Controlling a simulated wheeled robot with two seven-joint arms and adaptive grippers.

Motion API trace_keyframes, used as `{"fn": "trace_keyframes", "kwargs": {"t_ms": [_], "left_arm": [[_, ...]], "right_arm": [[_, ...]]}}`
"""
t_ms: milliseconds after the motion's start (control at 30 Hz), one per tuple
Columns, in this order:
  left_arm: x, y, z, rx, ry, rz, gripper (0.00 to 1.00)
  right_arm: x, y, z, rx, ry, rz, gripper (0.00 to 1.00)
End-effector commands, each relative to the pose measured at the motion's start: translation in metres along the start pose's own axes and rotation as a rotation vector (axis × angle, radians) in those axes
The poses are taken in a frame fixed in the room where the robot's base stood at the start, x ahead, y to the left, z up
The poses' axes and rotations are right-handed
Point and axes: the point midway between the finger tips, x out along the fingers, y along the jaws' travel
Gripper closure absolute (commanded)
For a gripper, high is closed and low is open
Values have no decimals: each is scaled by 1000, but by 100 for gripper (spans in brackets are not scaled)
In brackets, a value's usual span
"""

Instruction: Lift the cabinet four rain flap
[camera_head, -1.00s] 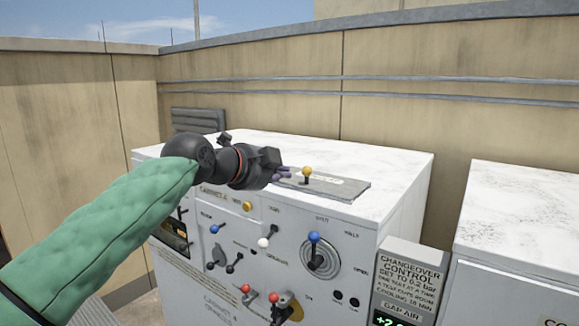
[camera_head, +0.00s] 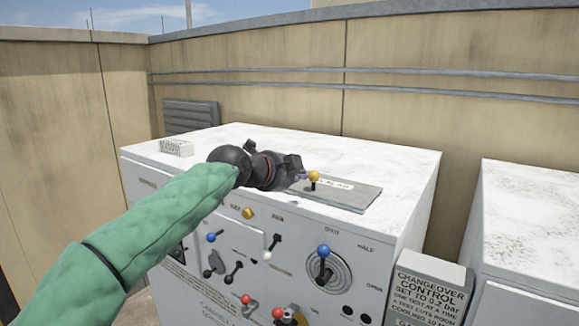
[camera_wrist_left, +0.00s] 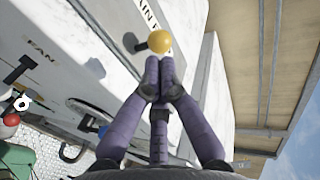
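The rain flap (camera_head: 355,196) is a grey plate with a partly hidden label, lying flat on top of the white cabinet (camera_head: 400,170). A short dark lever with a yellow ball knob (camera_head: 314,176) stands on it. The knob also shows in the left wrist view (camera_wrist_left: 159,41). My left gripper (camera_head: 302,177) is just left of the knob in the head view. In the wrist view its purple fingers (camera_wrist_left: 159,68) are together, with tips right by the knob; the knob sits beyond them, not between them. Contact cannot be told. My right gripper is not in view.
The cabinet front carries several levers, including a blue-knobbed one (camera_head: 323,251) on a round dial. A changeover control box (camera_head: 432,285) stands to the right, before a second white cabinet (camera_head: 530,215). Tan walls stand behind.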

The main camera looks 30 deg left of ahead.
Motion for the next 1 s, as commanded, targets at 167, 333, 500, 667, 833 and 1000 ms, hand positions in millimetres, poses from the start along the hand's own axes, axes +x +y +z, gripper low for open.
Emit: {"fn": "trace_keyframes", "kwargs": {"t_ms": [167, 333, 500, 667, 833, 1000], "left_arm": [[7, 0, 0, 0, 0, 0, 100], [7, 0, 0, 0, 0, 0, 100], [8, 0, 0, 0, 0, 0, 100], [12, 1, 0, 0, 1, 1, 100], [18, 1, 0, 0, 1, 2, 100], [23, 0, 0, 0, 0, 0, 100]], "right_arm": [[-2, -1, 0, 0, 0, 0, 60], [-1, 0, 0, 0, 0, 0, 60], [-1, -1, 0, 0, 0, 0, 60], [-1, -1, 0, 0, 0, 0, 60], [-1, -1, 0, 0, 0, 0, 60], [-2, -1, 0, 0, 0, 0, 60]]}}
